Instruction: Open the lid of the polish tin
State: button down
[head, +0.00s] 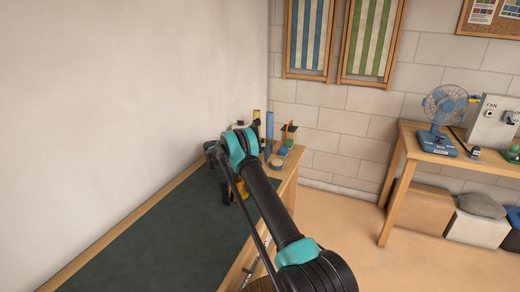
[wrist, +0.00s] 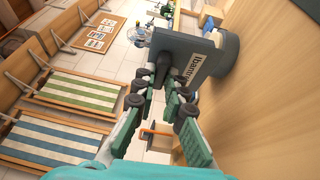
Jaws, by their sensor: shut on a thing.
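The knob adjoins a flat dark grey piece (wrist: 195,58) with pale lettering, only partly readable, which looks like the polish tin's lid. A rounded grey body (wrist: 227,50), probably the tin, shows behind this piece. I cannot tell whether the two still touch. In the head view my arm hides the fingertips and most of what they hold, above the far part of the dark-topped bench (head: 130,235).
A yellow and black object (head: 234,190) stands beside my arm on the bench. Blue and yellow cylinders (head: 269,125) and a round tin-like item (head: 277,163) stand at its far end. A second table (head: 430,148) with a blue fan (head: 438,125) is at right. Open floor lies between.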

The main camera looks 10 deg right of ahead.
jog(key=shift+d, duration=0.1)
jog(key=c, duration=1.6)
grip_release()
jog(key=shift+o, duration=0.2)
